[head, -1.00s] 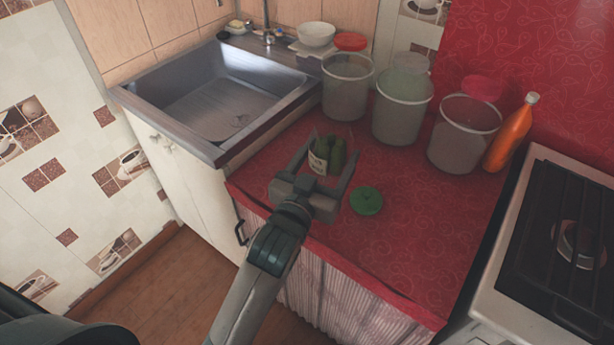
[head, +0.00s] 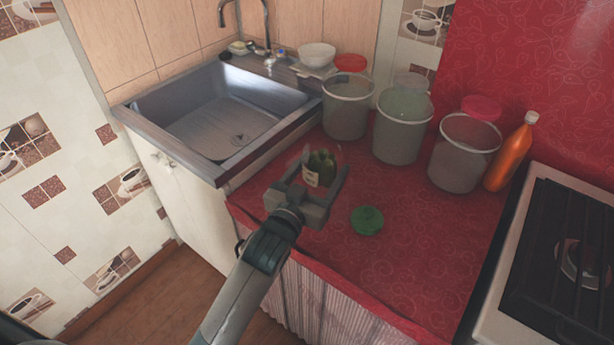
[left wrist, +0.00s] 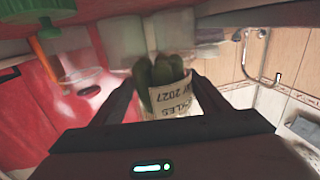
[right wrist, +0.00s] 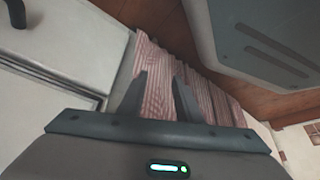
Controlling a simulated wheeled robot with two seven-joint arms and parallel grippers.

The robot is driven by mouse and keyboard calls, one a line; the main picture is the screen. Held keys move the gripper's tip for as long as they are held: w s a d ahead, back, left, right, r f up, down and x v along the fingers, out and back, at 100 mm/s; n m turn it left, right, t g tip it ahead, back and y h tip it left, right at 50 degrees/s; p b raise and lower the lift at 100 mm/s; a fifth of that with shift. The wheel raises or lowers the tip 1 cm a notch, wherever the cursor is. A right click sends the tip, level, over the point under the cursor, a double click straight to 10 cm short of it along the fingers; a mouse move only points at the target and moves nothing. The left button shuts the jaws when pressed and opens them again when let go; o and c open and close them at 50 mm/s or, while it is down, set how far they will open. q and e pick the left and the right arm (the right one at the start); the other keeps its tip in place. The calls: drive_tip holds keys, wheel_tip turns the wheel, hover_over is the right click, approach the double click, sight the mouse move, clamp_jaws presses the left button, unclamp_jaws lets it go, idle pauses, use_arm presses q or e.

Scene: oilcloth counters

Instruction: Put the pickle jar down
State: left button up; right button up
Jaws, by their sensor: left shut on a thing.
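The pickle jar (head: 318,170) is clear glass with dark green pickles and a pale label. It is above the front left part of the red counter, near the sink, and looks open at the top. My left gripper (head: 324,166) is shut on it, one finger on each side. In the left wrist view the jar (left wrist: 165,85) shows pickles and label between the fingers. I cannot tell whether its base touches the cloth. The green lid (head: 367,220) lies on the counter to its right. My right gripper (right wrist: 160,85) is open and empty, before the striped curtain.
Three translucent bins stand along the back: left (head: 346,110), middle (head: 402,130) and right (head: 463,155). An orange bottle (head: 511,152) is beside them. The sink (head: 225,110) is left, the stove (head: 560,250) right. The red counter (head: 420,250) is clear at front right.

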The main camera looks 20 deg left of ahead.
use_arm(q)
drive_tip(key=w+a+f, duration=0.1)
drive_tip(key=w+a, duration=0.1)
drive_tip(key=w+a+f, duration=0.2)
drive_tip(key=shift+a+f, duration=0.25)
drive_tip(key=shift+a, duration=0.05)
drive_tip(key=shift+f, duration=0.1)
drive_tip(key=shift+f, duration=1.9)
drive_tip(key=o, duration=1.7)
drive_tip(key=shift+f, duration=0.2)
